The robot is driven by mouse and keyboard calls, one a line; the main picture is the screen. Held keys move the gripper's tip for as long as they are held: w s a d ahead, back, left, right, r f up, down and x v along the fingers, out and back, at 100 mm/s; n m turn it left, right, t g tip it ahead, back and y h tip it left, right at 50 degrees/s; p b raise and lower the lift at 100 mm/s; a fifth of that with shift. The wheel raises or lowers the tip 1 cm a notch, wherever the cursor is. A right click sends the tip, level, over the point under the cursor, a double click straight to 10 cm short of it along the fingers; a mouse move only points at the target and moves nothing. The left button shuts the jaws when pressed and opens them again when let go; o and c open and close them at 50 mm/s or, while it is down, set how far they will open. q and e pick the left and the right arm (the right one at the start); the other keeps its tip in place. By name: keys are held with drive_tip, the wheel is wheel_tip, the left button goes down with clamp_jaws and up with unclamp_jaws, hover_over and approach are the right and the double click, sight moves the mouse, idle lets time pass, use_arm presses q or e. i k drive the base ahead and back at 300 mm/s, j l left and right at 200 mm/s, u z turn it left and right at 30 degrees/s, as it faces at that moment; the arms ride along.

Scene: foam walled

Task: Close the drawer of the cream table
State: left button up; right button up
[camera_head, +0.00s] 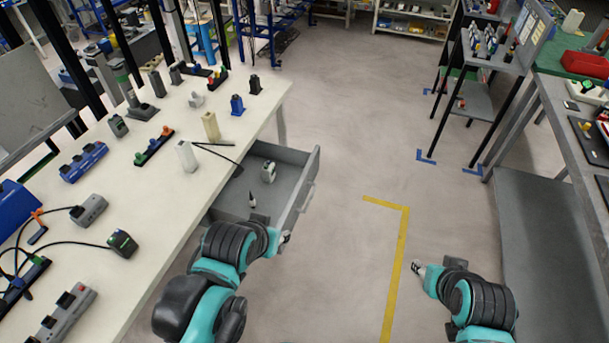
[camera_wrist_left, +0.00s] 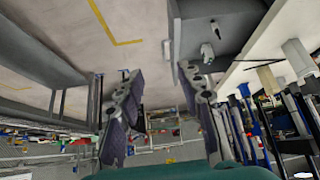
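The cream table (camera_head: 150,215) runs along the left in the head view. Its grey drawer (camera_head: 298,198) is pulled out from the right side, with a small whitish-green device (camera_head: 268,172) and a small dark-tipped item (camera_head: 252,201) inside. My left gripper (camera_head: 284,238) is at the near outer corner of the drawer front; contact cannot be told. In the left wrist view the fingers of my left gripper (camera_wrist_left: 158,92) are apart with nothing held, and the drawer (camera_wrist_left: 172,45) shows just beyond them. My right gripper (camera_head: 420,268) is over the floor at right, too small to read.
Power strips, chargers and cables lie on the tabletop, with a cream block (camera_head: 211,126) near the drawer side. The floor right of the drawer is clear, marked by yellow tape (camera_head: 400,245). A grey workbench (camera_head: 545,240) stands at far right.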

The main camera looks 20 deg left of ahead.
sight(283, 199)
drive_tip(key=i+j+z, duration=0.6)
drive_tip(key=i, duration=0.2)
